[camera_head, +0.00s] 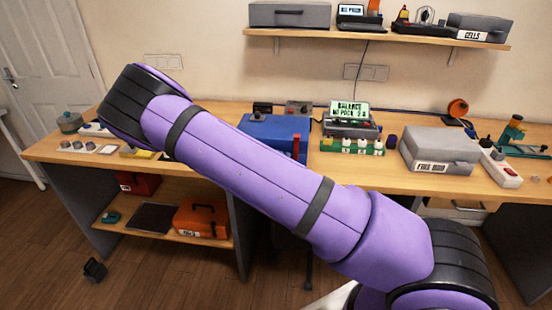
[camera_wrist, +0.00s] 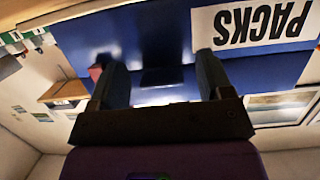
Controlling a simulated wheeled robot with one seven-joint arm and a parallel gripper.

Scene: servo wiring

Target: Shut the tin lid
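A blue tin (camera_head: 272,132) stands on the workbench behind my arm, which covers its lower left part. A blue surface with a white label reading PACKS (camera_wrist: 255,25) fills the top of the wrist view, where the lettering is upside down. My gripper (camera_wrist: 160,72) is open, its two dark fingers well apart in front of this blue surface with nothing held between them. I cannot tell whether the fingertips touch it. The gripper is hidden in the head view. The lid's angle is not clear in either view.
A red upright piece (camera_head: 299,147) is at the tin's right front. A display unit (camera_head: 350,122) and a green board with white parts (camera_head: 352,147) stand to its right, then a grey case (camera_head: 440,150). A shelf (camera_head: 380,38) hangs above.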

